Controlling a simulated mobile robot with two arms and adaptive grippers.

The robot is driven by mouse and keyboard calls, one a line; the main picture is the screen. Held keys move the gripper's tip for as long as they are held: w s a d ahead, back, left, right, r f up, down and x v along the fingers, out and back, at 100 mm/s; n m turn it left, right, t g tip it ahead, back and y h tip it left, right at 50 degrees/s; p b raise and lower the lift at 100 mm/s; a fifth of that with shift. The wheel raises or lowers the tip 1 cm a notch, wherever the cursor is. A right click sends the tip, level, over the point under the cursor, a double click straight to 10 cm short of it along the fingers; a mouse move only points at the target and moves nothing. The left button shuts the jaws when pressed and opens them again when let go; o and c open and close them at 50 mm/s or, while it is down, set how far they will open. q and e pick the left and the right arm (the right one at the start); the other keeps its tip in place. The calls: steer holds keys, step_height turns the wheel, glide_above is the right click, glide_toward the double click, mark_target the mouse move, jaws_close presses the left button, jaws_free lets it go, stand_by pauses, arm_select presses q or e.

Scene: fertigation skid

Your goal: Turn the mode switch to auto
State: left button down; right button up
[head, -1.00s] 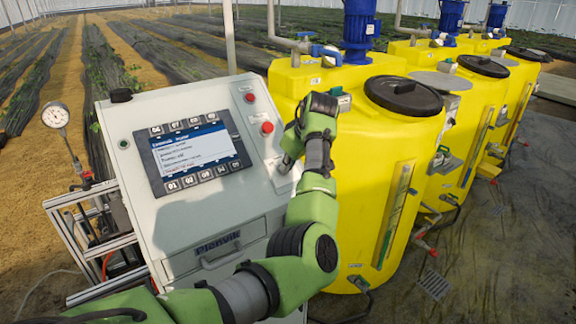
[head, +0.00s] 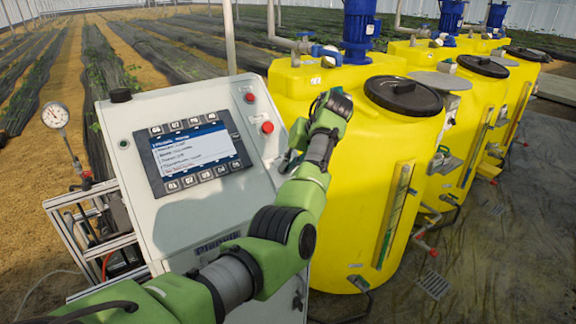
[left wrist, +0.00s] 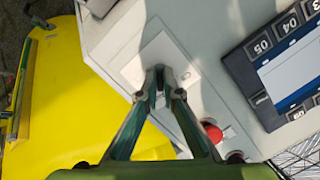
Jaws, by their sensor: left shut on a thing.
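The grey control cabinet (head: 170,235) stands on the left in the head view. My left gripper (head: 286,163) is at the right side of its sloped panel, below the red buttons. In the left wrist view my left gripper (left wrist: 163,78) has its fingertips close together over a pale square plate (left wrist: 152,52) on the panel. It is shut on the small switch knob there. The fingers hide almost all of the knob, so its pointer and position cannot be read. My right gripper is in neither view.
A screen with keys (head: 195,153) is left of the gripper. Red buttons (head: 267,127) sit just above it. A yellow tank (head: 365,170) with a black lid stands close on the right. A pressure gauge (head: 55,115) is at the far left.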

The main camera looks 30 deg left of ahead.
arm_select(q)
steer(key=shift+r+m, duration=0.15)
steer(key=shift+m, duration=0.55)
steer(key=shift+w, duration=0.1)
steer(key=c, duration=2.2)
jaws_free()
steer(key=v, duration=1.2)
steer(key=shift+d, duration=0.25)
